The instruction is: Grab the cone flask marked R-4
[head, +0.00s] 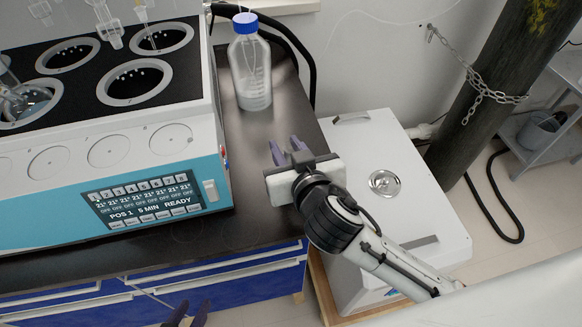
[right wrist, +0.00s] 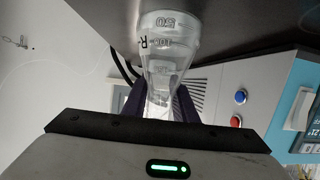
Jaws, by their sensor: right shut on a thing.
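The clear cone flask (right wrist: 168,58) shows in the right wrist view, upside down in the picture, with printed marks 50, 100 and an R; the rest of its label is not readable. My right gripper (right wrist: 160,104) is shut on the narrow neck of the flask, one purple finger on each side. In the head view my right gripper (head: 287,150) is over the right end of the dark bench, and I cannot make out the flask there. My left gripper (head: 188,314) is at the bottom edge, its two purple fingers apart with nothing visible between them.
A clear bottle with a blue cap (head: 250,75) stands on the dark bench (head: 290,105) behind my right gripper.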

